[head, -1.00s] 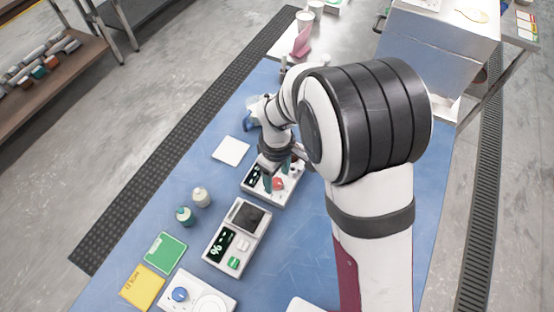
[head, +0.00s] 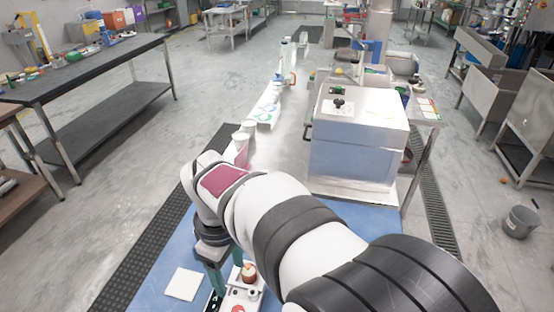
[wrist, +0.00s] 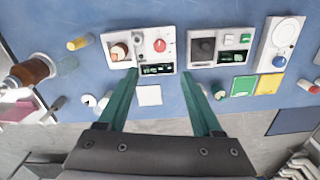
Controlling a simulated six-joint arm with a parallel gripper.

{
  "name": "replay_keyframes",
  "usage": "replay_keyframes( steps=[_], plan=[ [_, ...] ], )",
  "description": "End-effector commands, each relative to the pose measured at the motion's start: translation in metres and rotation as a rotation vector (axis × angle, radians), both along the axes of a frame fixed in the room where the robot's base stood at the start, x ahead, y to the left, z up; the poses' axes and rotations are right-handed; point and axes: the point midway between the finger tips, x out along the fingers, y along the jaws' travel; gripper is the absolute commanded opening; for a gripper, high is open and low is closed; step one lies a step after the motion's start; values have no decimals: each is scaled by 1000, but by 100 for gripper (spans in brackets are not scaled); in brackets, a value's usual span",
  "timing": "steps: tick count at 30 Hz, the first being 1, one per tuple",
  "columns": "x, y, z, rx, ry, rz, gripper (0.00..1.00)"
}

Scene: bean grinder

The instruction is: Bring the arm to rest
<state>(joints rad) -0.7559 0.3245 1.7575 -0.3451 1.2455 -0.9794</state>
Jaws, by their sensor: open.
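My arm bends over the blue table (head: 150,290) in the head view, its large joint at the lower right. My gripper (head: 226,268) points down beside a white box (head: 240,300) with a red knob, which is cut off by the lower edge. In the wrist view my gripper (wrist: 159,78) has its two green fingers wide apart, with nothing between them. The white box (wrist: 125,58) with the red knob shows past the fingertips there. I cannot tell the exact height of the fingers above the table.
A white pad (head: 183,284) lies left of the gripper. A large steel box (head: 358,145) stands behind the arm. The wrist view shows a scale-like unit (wrist: 222,45), a unit with a blue knob (wrist: 283,42), green and yellow cards, and a brown container (wrist: 32,70) at left.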

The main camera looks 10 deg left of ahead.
Motion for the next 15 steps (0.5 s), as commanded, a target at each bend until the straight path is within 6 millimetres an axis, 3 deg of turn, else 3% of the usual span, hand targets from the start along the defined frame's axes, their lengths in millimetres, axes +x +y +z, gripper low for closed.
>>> replay_keyframes(
  steps=[2,3,5,6,8,10,12,15],
  plan=[
    [0,-5,2,1,1,-26,67],
    [0,-17,7,6,4,-86,67],
    [-3,-52,18,16,14,-273,67],
    [-11,-85,27,25,26,-454,67],
    [-33,-134,37,42,50,-771,67],
    [-68,-180,40,60,80,-1139,67],
    [-103,-208,35,74,111,-1450,67],
    [-137,-224,25,88,146,-1746,67]
  ],
)
